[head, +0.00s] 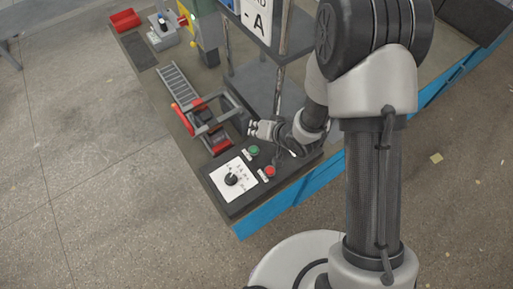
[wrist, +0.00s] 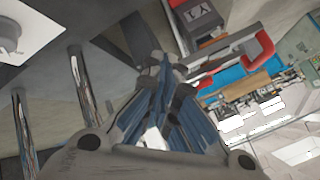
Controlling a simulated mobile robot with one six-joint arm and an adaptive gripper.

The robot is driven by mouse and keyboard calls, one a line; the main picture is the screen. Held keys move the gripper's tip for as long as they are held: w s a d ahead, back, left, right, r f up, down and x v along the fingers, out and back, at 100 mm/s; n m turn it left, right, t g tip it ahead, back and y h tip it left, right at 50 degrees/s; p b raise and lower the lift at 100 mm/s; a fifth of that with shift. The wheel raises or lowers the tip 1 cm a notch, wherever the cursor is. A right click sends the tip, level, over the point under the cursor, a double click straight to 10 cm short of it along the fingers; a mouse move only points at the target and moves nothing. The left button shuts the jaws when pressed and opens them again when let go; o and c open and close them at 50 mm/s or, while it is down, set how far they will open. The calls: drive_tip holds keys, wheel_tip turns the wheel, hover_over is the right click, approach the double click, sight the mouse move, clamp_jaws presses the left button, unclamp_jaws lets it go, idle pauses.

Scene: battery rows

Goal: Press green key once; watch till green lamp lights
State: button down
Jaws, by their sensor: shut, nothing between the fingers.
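The green key (head: 254,151) is a round button on a dark control panel (head: 217,200) at the table's near corner. A red key (head: 270,171) sits beside it, and a white plate with a black rotary knob (head: 231,180) is to the left. My gripper (head: 252,128) is shut and empty, just beyond the green key in the head view; its height above the panel is hard to tell. In the wrist view my closed fingertips (wrist: 165,62) point up the picture, and the green key is not recognisable there. I cannot make out a lit green lamp in either view.
A red-handled frame (head: 200,117) and a ladder-like rack (head: 178,84) stand left of my gripper. A post and shelf with an "A" sign (head: 257,18) rise behind it. A red tray (head: 125,20) is at the far end. Open floor (head: 80,180) lies left.

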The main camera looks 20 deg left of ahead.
sight(256, 148)
wheel_tip(256, 148, down, 9)
drive_tip(key=b, duration=0.7)
drive_tip(key=shift+r, duration=0.1)
idle(1.2)
drive_tip(key=shift+f+b, duration=0.45)
drive_tip(key=shift+b, duration=0.05)
drive_tip(key=shift+f+b, duration=0.3)
drive_tip(key=shift+f, duration=0.1)
idle(0.4)
drive_tip(key=shift+r, duration=0.1)
drive_tip(key=shift+r+p, duration=0.75)
drive_tip(key=shift+r+p, duration=2.1)
drive_tip(key=shift+r, duration=0.4)
